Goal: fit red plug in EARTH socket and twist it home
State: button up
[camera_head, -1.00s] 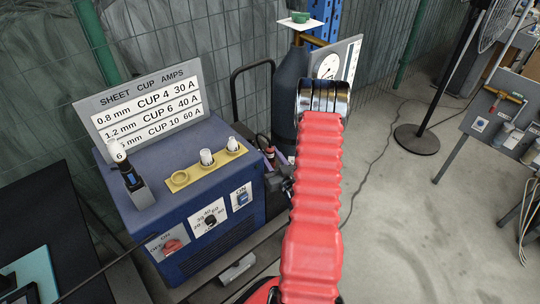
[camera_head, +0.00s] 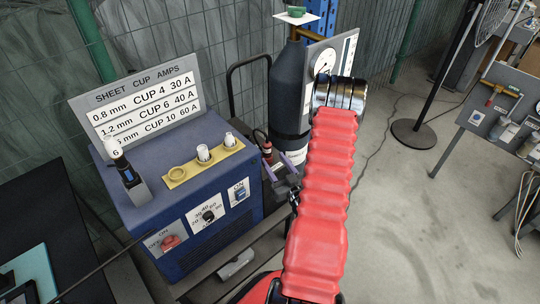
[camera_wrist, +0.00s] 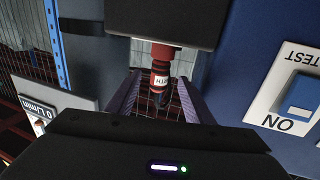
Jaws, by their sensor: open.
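The red plug (camera_head: 266,149) shows beside the right side of the blue welding machine, with a dark cable at its top. In the wrist view the red plug (camera_wrist: 161,70) has a white band with partly readable, upside-down lettering. It adjoins a dark block (camera_wrist: 160,22); I cannot tell how they join. My gripper (camera_wrist: 158,88) is open, with a purple finger on each side of the plug and gaps visible. Its purple fingers also show near the plug in the head view (camera_head: 282,163). I cannot make out a labelled EARTH socket.
The welding machine (camera_head: 225,222) carries a sheet-cup-amps sign (camera_head: 137,104), a yellow cup rack (camera_head: 205,166) and a torch (camera_head: 126,170). A dark gas cylinder (camera_head: 288,90) stands behind my arm. A fan stand (camera_head: 416,132) stands on open floor at right.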

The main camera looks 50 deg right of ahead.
jog(key=v, duration=0.7)
dwell(1.0)
